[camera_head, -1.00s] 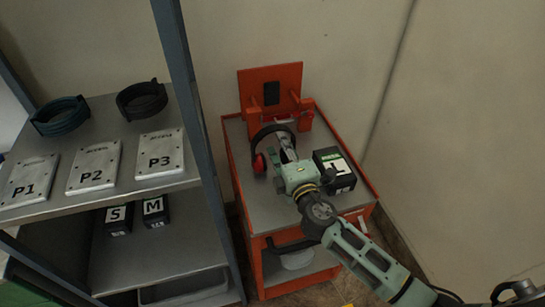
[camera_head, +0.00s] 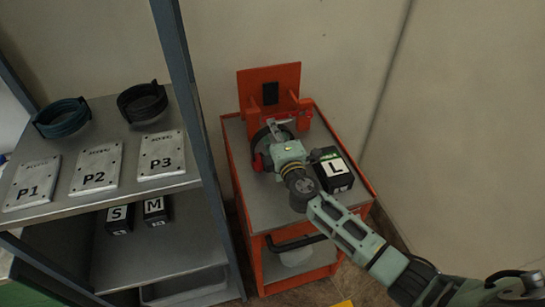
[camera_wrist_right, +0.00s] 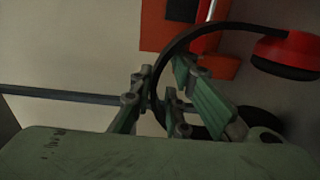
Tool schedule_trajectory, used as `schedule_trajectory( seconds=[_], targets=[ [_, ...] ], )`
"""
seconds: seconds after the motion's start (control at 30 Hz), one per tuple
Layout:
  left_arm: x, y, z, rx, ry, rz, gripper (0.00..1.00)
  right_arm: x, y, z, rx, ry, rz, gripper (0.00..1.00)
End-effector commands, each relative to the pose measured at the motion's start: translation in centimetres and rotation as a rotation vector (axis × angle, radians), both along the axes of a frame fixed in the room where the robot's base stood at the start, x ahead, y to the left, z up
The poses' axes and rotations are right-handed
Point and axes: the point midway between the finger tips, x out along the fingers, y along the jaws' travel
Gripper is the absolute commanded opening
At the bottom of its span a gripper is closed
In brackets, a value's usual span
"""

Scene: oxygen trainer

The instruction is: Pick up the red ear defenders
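The fingers stand apart and do not look closed on the band. My left gripper is not in view.
A black box marked L (camera_head: 335,169) stands on the cart (camera_head: 285,214) close to my right arm. An orange upright panel (camera_head: 252,88) stands at the cart's back. A grey shelf unit (camera_head: 135,195) with plates and rings stands on the left.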

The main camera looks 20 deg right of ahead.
Motion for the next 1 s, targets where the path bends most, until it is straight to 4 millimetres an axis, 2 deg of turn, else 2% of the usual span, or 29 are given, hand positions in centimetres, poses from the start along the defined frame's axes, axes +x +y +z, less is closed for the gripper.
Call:
schedule_trajectory(
  seconds=[0.13,0.77,1.0],
  targets=[
    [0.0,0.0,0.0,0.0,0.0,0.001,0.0,0.0,0.0,0.1,0.0,-0.002,0.0,0.0],
    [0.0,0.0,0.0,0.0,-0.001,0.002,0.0,0.1,0.0,0.3,0.0,-0.005,0.0,0.0],
    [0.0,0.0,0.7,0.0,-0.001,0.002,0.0,0.1,0.0,1.9,0.001,-0.006,0.0,0.0]
  ],
)
